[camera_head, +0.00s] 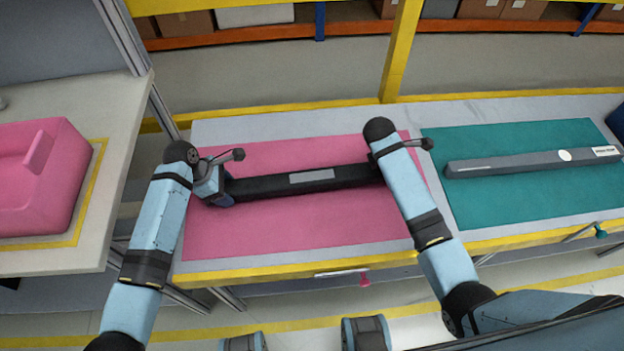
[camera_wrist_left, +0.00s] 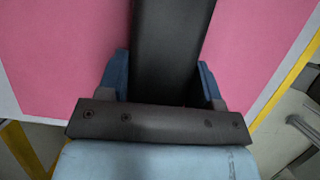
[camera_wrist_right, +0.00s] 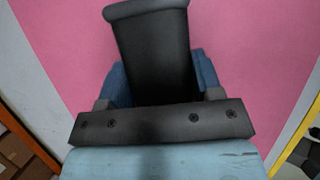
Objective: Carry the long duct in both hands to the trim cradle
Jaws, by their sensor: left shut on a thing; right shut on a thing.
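The long duct is a black bar (camera_head: 275,187) with a grey label, lying left to right over the pink mat (camera_head: 310,235). I cannot tell if it touches the mat. My left gripper (camera_head: 218,187) is shut on its left end; in the left wrist view the duct (camera_wrist_left: 172,45) runs between the blue fingers. My right gripper (camera_wrist_right: 160,82) is shut on its right end; in the right wrist view the duct's flared end (camera_wrist_right: 150,35) pokes past the fingers. In the head view my right forearm hides this grip. A pink hollowed block (camera_head: 65,160), perhaps the trim cradle, stands at the left.
The pink block sits on a pale table (camera_head: 118,130) with a yellow outline, apart from the bench by a gap. A grey bar (camera_head: 530,162) lies on a teal mat (camera_head: 485,205) at the right. A yellow post (camera_head: 400,50) rises behind the bench.

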